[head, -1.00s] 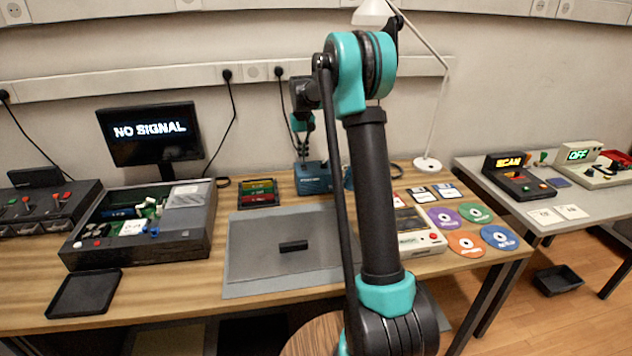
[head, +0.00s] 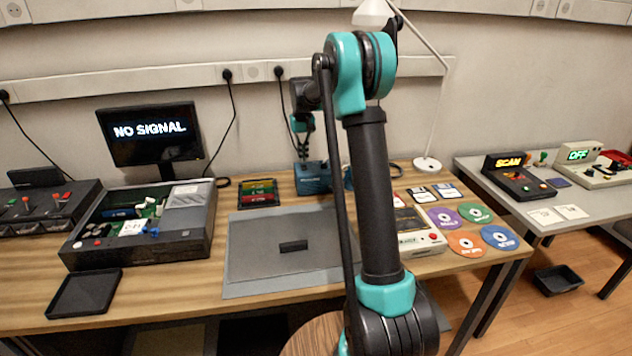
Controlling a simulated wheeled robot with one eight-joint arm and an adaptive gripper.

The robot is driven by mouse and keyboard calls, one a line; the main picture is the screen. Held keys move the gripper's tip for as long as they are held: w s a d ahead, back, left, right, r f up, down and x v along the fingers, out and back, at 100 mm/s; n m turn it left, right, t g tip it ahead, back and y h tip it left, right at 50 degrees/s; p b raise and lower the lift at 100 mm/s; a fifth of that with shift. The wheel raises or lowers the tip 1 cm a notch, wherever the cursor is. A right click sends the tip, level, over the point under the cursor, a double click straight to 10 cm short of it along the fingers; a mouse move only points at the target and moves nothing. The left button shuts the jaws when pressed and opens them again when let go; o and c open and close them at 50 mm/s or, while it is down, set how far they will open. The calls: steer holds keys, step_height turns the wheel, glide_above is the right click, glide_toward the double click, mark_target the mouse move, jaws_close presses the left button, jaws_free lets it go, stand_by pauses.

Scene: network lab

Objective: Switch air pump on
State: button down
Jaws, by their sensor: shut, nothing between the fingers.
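A small blue box (head: 313,178) stands at the back of the wooden table, below the wall sockets. It appears to be the air pump; its lettering is too small to read, and I cannot make out its switch or its state. My gripper (head: 304,157) is shut and empty, pointing down just above the box's top. It is small and dark here, so I cannot tell whether it touches the box. My upper arm hides the area right of the box.
A grey mat (head: 260,255) with a small black block (head: 293,246) lies in front. Left are a rack of coloured cartridges (head: 258,192), an open computer case (head: 190,222) and a monitor (head: 151,135) reading "NO SIGNAL". Discs (head: 466,244) lie right. A lamp (head: 427,165) stands behind.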

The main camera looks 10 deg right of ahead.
steer(key=shift+f, duration=0.9)
stand_by(0.3)
steer(key=shift+r, duration=3.55)
